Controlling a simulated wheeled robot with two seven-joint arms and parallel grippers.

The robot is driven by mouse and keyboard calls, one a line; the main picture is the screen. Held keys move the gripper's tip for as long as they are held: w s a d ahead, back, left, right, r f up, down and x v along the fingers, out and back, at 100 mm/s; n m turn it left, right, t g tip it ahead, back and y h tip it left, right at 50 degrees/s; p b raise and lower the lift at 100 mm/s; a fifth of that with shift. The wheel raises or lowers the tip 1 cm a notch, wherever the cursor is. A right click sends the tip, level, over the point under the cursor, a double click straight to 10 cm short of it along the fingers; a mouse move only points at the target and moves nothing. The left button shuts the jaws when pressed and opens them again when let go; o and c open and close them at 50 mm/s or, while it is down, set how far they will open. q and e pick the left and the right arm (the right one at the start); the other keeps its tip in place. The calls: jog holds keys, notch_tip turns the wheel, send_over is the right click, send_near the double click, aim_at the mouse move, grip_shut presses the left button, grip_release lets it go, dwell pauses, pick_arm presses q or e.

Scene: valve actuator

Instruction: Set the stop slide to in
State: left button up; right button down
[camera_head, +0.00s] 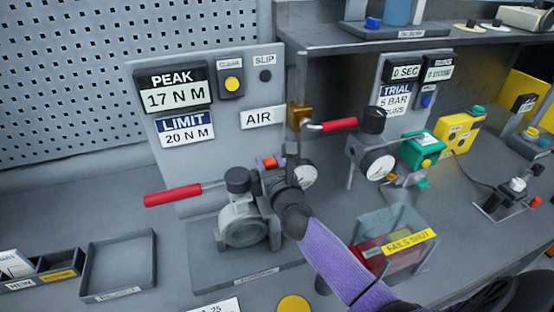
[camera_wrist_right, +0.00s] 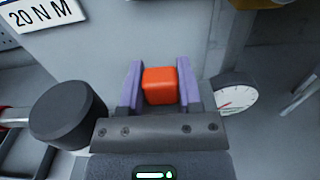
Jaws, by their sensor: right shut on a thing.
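An orange block (camera_wrist_right: 160,86) sits between the two purple fingers of my right gripper (camera_wrist_right: 161,90) in the right wrist view. The gripper is shut on it. I cannot read a label on the block, so I cannot tell for sure that it is the stop slide or which position it is in. In the head view the orange block (camera_head: 268,162) shows just above the valve body (camera_head: 241,226), and my right gripper (camera_head: 271,168) reaches it from the lower right, largely hiding what is beneath. My left gripper is not in view.
A red lever (camera_head: 172,195) sticks out left of the valve, near a black knob (camera_head: 237,180). A dial gauge (camera_head: 307,176) is close beside my gripper on the right. A panel (camera_head: 222,125) stands behind. A clear bin (camera_head: 408,255) sits right of my arm.

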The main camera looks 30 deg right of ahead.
jog(key=shift+w+a, duration=0.1)
jog(key=shift+a, duration=0.45)
jog(key=shift+c, duration=1.4)
grip_release()
jog(key=shift+d, duration=0.1)
